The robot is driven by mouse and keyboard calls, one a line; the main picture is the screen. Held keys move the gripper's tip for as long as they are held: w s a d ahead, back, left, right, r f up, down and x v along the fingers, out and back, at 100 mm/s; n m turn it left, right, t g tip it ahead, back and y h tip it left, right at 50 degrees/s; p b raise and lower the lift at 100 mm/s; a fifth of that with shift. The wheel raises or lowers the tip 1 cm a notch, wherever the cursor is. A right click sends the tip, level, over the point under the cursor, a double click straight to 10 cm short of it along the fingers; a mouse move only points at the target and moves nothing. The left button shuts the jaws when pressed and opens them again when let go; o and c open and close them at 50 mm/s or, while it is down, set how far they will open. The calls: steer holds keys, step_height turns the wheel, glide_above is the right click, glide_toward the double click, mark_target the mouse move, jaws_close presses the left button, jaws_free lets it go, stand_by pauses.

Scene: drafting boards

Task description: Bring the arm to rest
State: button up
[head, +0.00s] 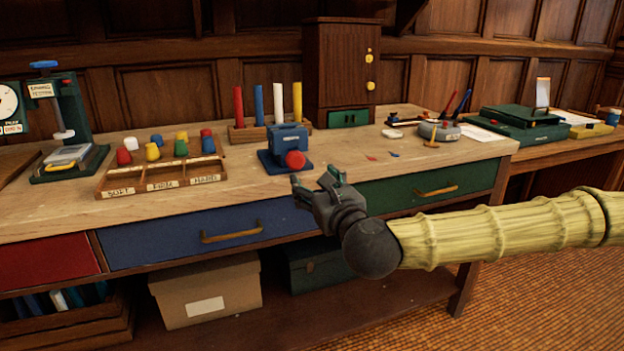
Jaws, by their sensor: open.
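My gripper (318,186) is open and empty in the head view, at the front edge of the wooden bench. My arm (490,236), yellow and ribbed like bamboo, reaches in from the right edge to the dark wrist. The gripper's fingers point up and left, in front of the bench's blue and green drawers. A blue device with a red knob (286,147) stands on the bench just behind the fingers. I cannot tell whether a finger touches the bench edge.
The bench top (235,197) bears a sorting tray (130,190) with coloured pegs behind it, upright coloured rods (278,105), a wooden cabinet (335,60) and a pen holder (438,131). A cardboard box (207,290) sits on the lower shelf. Floor (560,285) shows at the right.

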steer(key=shift+s+f, duration=0.1)
